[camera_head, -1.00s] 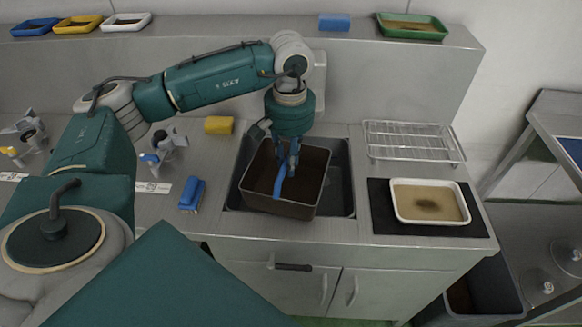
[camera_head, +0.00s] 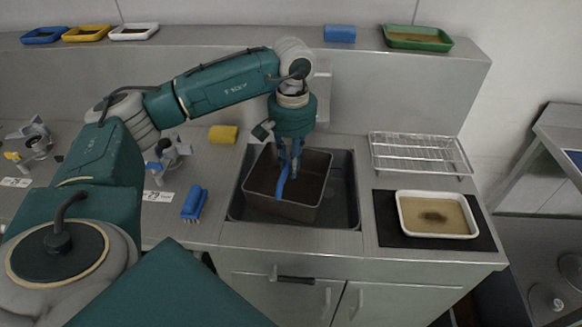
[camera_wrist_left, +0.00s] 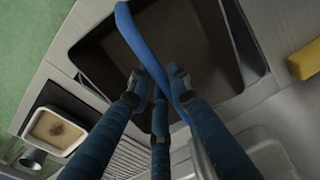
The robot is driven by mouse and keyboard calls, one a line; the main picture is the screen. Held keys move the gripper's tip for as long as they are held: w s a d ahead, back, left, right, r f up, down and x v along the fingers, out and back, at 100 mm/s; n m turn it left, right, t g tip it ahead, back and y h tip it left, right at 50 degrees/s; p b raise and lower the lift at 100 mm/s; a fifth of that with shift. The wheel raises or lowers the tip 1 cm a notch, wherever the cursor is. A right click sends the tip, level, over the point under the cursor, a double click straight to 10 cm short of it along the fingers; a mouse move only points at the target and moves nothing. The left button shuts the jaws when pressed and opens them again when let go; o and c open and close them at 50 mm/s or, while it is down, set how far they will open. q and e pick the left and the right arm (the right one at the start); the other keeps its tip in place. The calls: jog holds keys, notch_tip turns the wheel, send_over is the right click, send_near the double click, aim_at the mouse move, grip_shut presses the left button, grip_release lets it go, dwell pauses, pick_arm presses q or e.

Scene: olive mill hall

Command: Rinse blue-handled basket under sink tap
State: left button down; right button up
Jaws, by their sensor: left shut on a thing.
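The blue-handled basket (camera_head: 318,177) is a dark brown rectangular bin inside the sink basin (camera_head: 347,200), slightly tilted. Its blue handle (camera_head: 281,180) crosses the top. My left gripper (camera_head: 290,170) points down over the basket and is shut on the handle; the left wrist view shows its fingers (camera_wrist_left: 160,85) around the blue strip (camera_wrist_left: 140,45). The tap behind the sink is mostly hidden by my left arm. My right gripper is not in view.
A blue brush (camera_head: 195,203) and a yellow sponge (camera_head: 223,134) lie left of the sink. A wire rack (camera_head: 420,153) and a white tray (camera_head: 437,214) on a black mat (camera_head: 390,232) stand right. The shelf holds coloured trays (camera_head: 418,38) and a blue block (camera_head: 339,33).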

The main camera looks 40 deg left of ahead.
pick_arm(q)
jog(key=shift+w+d, duration=0.1)
jog(key=shift+d, duration=0.05)
jog(key=shift+w+d, duration=0.3)
jog(key=shift+w, duration=0.05)
jog(key=shift+s+a, duration=0.1)
dwell(0.3)
jog(key=shift+s+a, duration=0.35)
jog(key=shift+s, duration=0.05)
jog(key=shift+w+d, duration=0.2)
jog(key=shift+w+d, duration=0.25)
jog(key=shift+w, duration=0.05)
jog(key=shift+s, duration=0.1)
